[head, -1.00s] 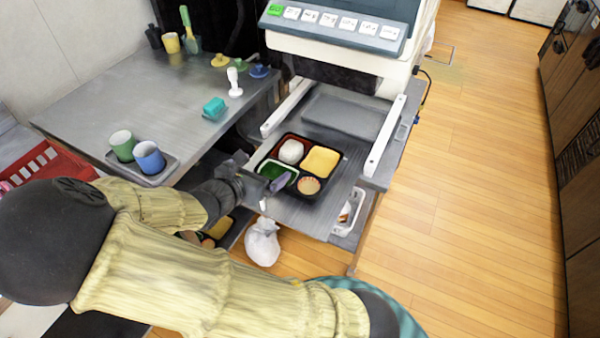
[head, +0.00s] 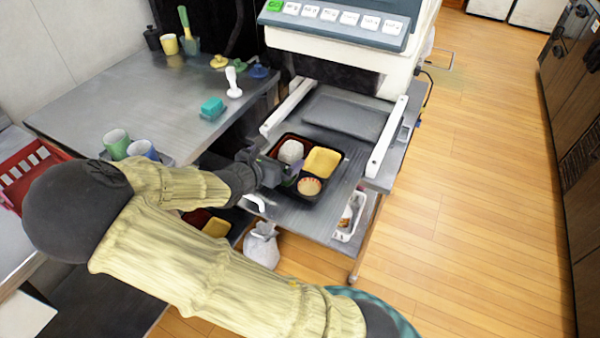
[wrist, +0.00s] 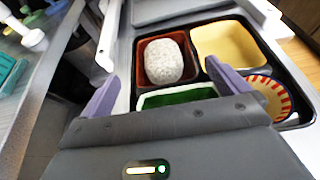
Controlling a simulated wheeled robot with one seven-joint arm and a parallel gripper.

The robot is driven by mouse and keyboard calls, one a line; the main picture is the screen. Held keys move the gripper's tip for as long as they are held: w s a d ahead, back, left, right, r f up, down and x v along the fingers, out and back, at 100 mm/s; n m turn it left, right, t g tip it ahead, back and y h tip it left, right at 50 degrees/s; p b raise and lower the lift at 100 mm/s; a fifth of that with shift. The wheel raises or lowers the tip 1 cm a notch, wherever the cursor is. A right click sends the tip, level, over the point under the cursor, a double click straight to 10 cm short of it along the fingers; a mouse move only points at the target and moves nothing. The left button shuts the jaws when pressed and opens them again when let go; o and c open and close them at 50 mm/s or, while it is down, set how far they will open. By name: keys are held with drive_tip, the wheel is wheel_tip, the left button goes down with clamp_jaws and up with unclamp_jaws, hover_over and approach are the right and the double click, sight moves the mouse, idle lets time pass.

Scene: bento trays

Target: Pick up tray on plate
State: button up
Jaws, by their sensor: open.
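A black bento tray (head: 317,194) lies on the metal plate (head: 335,200) in front of the white machine. It holds a pale rice ball, a yellow compartment and a round patterned cup; the wrist view also shows a green compartment. My gripper (head: 287,180) is at the tray's near left side in the head view, covering part of it. In the wrist view the tray (wrist: 290,72) lies just ahead of my gripper (wrist: 165,92). The two purple fingers are spread wide, with nothing seen held between them. Whether the fingers touch the tray is unclear.
The white machine (head: 345,55) has rails on both sides of the plate. A side table (head: 110,95) holds a teal block (head: 212,107), a white stamp-like object (head: 233,83) and two cups (head: 117,143). A white bag (head: 261,246) hangs below. Open floor lies right.

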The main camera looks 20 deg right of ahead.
drive_tip(key=shift+w+d+f, duration=0.1)
drive_tip(key=shift+w+d, duration=0.1)
drive_tip(key=shift+d, duration=0.15)
drive_tip(key=c, duration=1.1)
drive_tip(key=shift+o, duration=0.2)
wheel_tip(320, 180, up, 10)
drive_tip(key=p, duration=0.4)
drive_tip(key=shift+p, duration=0.3)
